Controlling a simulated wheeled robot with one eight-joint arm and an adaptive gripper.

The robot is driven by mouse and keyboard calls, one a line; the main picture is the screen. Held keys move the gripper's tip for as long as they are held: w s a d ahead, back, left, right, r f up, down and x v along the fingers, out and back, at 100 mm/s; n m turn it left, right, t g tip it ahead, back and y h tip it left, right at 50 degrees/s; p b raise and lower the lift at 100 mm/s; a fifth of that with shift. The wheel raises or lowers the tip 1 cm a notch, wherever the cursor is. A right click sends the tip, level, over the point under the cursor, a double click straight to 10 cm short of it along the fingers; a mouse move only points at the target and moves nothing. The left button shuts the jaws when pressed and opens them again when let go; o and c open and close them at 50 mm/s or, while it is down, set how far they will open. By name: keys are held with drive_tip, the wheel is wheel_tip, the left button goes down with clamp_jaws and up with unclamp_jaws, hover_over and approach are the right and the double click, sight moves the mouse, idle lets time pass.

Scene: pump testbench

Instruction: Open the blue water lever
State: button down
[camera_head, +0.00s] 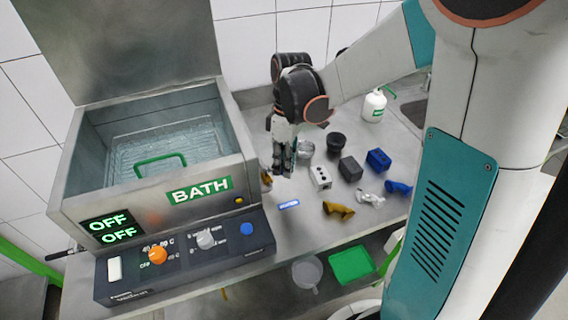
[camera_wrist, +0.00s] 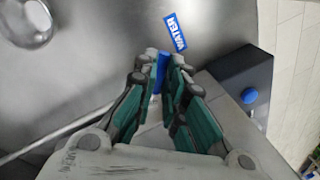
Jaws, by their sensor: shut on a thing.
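The blue water lever (camera_wrist: 161,72) shows as a narrow blue strip between my fingertips in the wrist view, beside the blue WATER label (camera_wrist: 176,31). My gripper (camera_wrist: 164,68) is shut on the lever, with a finger on each side of it. The fingers hide most of the lever, so its exact angle cannot be told. In the head view my gripper (camera_head: 283,169) points down at the bench, just right of the bath, and I cannot make out the lever there. The WATER label (camera_head: 289,204) lies flat on the bench in front of the gripper.
The open metal bath (camera_head: 75,195) stands to the left, with its control panel (camera_head: 185,262) in front; both displays read OFF. Right of my gripper are a white block (camera_head: 320,176), a dark cup (camera_head: 336,144), a bronze fitting (camera_head: 338,210) and a blue fitting (camera_head: 398,187).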

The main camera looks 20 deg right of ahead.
drive_tip(key=shift+s+m, duration=0.1)
drive_tip(key=shift+m, duration=0.2)
drive_tip(key=a+m, duration=0.1)
drive_tip(key=m, duration=0.2)
drive_tip(key=s+a+m+t+p, duration=0.1)
drive_tip(key=m, duration=0.2)
drive_tip(key=s+a+m, duration=0.1)
drive_tip(key=m, duration=0.2)
drive_tip(key=shift+a+m+t+y, duration=0.25)
drive_tip(key=shift+m+t+y, duration=0.15)
idle(0.3)
drive_tip(key=c, duration=1.7)
unclamp_jaws()
drive_tip(key=shift+a, duration=0.1)
drive_tip(key=shift+o, duration=0.2)
wheel_tip(320, 180, up, 12)
drive_tip(key=d, duration=0.2)
drive_tip(key=shift+s+d, duration=0.15)
drive_tip(key=shift+d, duration=0.05)
